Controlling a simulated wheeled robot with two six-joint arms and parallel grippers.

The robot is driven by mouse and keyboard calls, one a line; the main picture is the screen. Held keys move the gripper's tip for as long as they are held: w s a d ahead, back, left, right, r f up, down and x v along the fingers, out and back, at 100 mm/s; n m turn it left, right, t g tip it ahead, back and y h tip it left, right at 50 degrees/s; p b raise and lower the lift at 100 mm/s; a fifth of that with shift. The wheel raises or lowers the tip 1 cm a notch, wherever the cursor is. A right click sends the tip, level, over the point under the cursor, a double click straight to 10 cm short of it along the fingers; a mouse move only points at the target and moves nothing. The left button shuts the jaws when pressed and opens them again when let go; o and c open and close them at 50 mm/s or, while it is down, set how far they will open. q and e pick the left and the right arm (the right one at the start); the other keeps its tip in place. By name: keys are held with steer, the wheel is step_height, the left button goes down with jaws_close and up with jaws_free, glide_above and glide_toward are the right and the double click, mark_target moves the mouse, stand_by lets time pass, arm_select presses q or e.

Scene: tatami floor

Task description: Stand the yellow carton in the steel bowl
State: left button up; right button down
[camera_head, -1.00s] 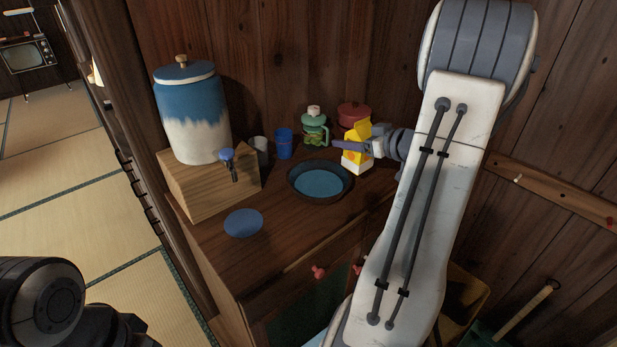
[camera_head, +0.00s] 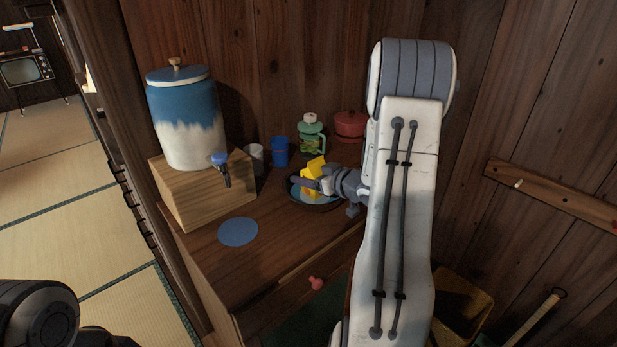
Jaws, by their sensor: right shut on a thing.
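The yellow carton (camera_head: 315,166) is in my right gripper (camera_head: 308,184), whose jaws are shut on it. The carton is over or inside the dark-rimmed bowl (camera_head: 292,200) with a blue inside, on the wooden cabinet top. The carton looks roughly upright with a slight tilt. The gripper covers part of it, and I cannot tell whether its base touches the bowl. My left gripper is not in view; only a dark part of my left arm shows at the lower left.
A blue and white dispenser (camera_head: 187,125) stands on a wooden block (camera_head: 200,193) at the left. A grey cup (camera_head: 254,158), a blue cup (camera_head: 280,151), a green jar (camera_head: 312,135) and a red pot (camera_head: 350,126) stand behind the bowl. A blue disc (camera_head: 238,232) lies in front.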

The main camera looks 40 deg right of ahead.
steer(key=shift+r, duration=0.1)
jaws_free()
steer(key=shift+r, duration=0.1)
steer(key=p+v, duration=0.1)
steer(key=v, duration=1.1)
steer(key=shift+p, duration=0.3)
